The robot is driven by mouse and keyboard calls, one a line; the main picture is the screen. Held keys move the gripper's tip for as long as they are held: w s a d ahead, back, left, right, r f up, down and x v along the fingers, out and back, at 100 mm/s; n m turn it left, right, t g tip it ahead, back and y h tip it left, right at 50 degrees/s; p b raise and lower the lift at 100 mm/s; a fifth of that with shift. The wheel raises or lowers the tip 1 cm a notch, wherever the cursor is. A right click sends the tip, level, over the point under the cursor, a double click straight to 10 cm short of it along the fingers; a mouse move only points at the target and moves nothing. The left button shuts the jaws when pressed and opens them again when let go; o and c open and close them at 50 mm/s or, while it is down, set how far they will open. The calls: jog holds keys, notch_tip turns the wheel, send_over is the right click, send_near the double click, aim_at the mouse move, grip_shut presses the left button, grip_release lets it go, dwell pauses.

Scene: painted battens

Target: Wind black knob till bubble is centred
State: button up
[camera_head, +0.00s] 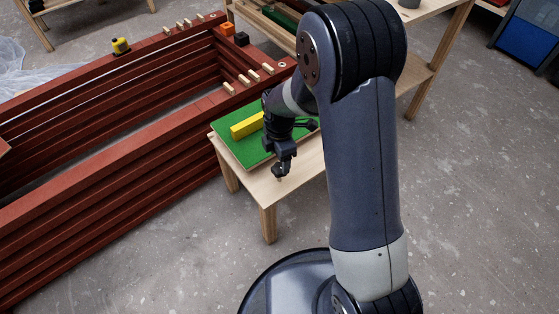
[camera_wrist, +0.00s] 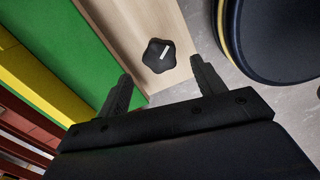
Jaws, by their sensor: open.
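The black knob (camera_wrist: 158,56), lobed with a white mark on top, sits on pale wood beside the green board (camera_wrist: 90,25) in the wrist view. My gripper (camera_wrist: 161,75) is open and empty, one finger on either side of the knob's near side; I cannot tell whether they touch it. In the head view my gripper (camera_head: 280,172) points down at the front edge of the small wooden table (camera_head: 264,190), and the knob cannot be made out there. A yellow level (camera_head: 247,125) lies on the green board (camera_head: 228,141). It also shows in the wrist view (camera_wrist: 35,72). No bubble is visible.
A long stack of dark red battens (camera_head: 110,190) runs along the left, with small pale blocks and a yellow tape measure (camera_head: 120,46) on it. A wooden bench (camera_head: 440,50) stands behind my arm.

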aim_at(280, 168)
notch_tip(280, 168, up, 6)
jog(key=p, duration=0.1)
dwell(0.4)
notch_tip(280, 168, down, 11)
jog(key=b, duration=0.3)
jog(key=shift+r, duration=0.1)
dwell(0.3)
